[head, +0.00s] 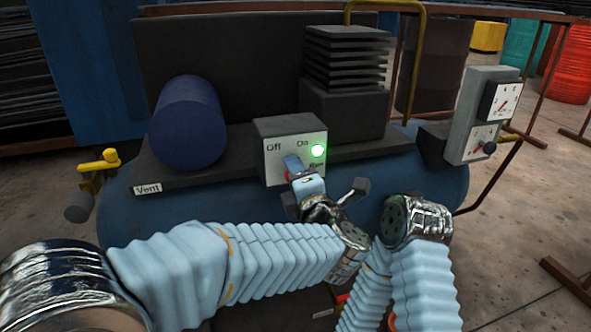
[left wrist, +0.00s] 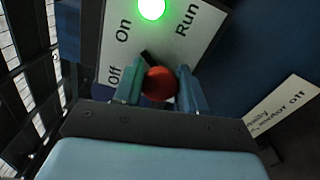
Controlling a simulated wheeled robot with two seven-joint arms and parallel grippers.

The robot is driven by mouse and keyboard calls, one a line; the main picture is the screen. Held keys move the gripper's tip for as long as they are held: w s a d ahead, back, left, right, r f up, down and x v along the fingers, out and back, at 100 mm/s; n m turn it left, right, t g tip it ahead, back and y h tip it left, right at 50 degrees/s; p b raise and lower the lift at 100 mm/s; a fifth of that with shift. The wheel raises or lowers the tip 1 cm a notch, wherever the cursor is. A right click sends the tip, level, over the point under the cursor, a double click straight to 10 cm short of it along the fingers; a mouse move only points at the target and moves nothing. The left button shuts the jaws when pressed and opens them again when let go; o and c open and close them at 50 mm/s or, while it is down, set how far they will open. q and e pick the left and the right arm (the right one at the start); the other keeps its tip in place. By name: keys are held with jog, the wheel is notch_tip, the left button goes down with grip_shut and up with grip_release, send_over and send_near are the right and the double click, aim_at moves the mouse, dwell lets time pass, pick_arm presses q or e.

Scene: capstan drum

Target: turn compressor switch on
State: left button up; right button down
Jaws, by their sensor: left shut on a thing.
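The grey compressor switch box (head: 283,135) stands on the blue compressor tank, with "Off" and "On" printed on its face. A green lamp (head: 318,151) on it is lit; it also glows in the left wrist view (left wrist: 152,8), near the word "Run". My left gripper (head: 295,163) is at the front of the box. In the left wrist view its fingers (left wrist: 160,88) are shut on the round red switch knob (left wrist: 160,82), one on each side. A black pointer (left wrist: 148,57) beside the knob points roughly toward "On". My right gripper is not in view.
A dark blue cylinder (head: 188,122) and a black finned block (head: 345,80) flank the box. A gauge panel (head: 482,115) stands at the right. A yellow-handled valve (head: 98,163) marked "Vent" is at the left. My right arm is bent below the gauge panel.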

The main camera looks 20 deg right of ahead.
pick_arm(q)
jog(key=shift+d+m+p, duration=0.1)
jog(key=shift+m+p, duration=0.3)
jog(key=shift+m, duration=0.6)
jog(key=o, duration=1)
jog(key=shift+s+f, duration=0.1)
jog(key=shift+s, duration=0.05)
jog(key=s+b, duration=0.1)
jog(key=s, duration=0.3)
jog(key=s+b, duration=0.1)
jog(key=s, duration=0.4)
jog(key=s+b, duration=0.2)
jog(key=s, duration=0.2)
jog(key=shift+s+d, duration=0.25)
jog(key=shift+s, duration=0.05)
